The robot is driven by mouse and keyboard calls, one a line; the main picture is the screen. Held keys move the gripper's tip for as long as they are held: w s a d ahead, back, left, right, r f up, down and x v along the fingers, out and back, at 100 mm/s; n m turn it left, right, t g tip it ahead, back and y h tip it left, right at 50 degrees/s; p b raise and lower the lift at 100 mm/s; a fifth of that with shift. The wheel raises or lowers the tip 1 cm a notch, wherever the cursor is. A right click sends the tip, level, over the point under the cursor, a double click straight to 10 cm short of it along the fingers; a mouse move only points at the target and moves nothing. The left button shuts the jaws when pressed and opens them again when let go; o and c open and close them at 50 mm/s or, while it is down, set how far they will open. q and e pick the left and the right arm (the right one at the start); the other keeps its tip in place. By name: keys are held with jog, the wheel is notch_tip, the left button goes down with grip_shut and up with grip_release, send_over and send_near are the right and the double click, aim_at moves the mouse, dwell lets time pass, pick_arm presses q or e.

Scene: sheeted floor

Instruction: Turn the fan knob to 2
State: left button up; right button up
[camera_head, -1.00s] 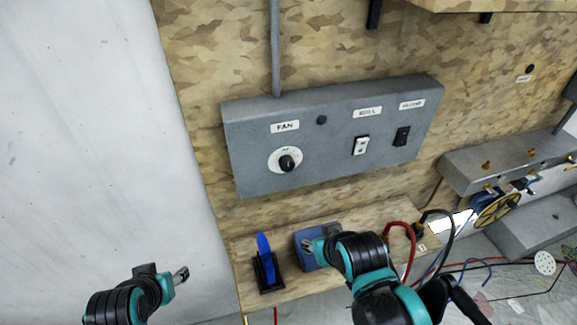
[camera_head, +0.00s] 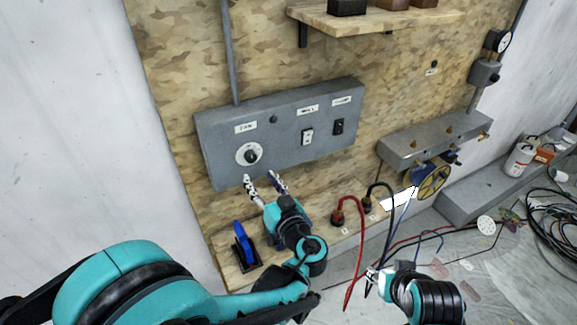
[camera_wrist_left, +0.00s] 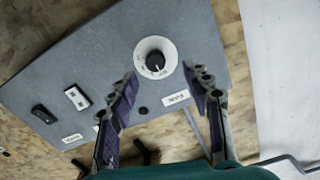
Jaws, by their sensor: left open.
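The fan knob (camera_head: 251,156) is a small black knob on a white round dial, on the left part of a grey panel (camera_head: 225,173) fixed to the wooden wall. A label (camera_head: 246,127) sits above it. In the left wrist view the knob (camera_wrist_left: 156,61) shows on its dial beyond the fingertips; its numbers are too small to read surely. My left gripper (camera_head: 263,181) is open and empty, just below the dial and apart from it. Its fingers (camera_wrist_left: 162,82) stand apart in the wrist view. My right gripper (camera_head: 379,277) is low at the right, its opening unclear.
Two switches, white (camera_head: 307,137) and black (camera_head: 339,127), sit on the panel to the right. A blue lever (camera_head: 241,244) stands on the low wooden shelf. Red (camera_head: 344,202) and black cables rise from plugs to the right. A shelf (camera_head: 330,19) is above.

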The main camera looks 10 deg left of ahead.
aim_at(252, 159)
pick_arm(q)
jog(key=x, duration=0.5)
jog(key=d+x, duration=0.1)
jog(key=x, duration=0.1)
jog(key=shift+w+a+r+b, duration=0.2)
jog(key=shift+w+r+b, duration=0.1)
jog(key=shift+w, duration=0.25)
grip_shut()
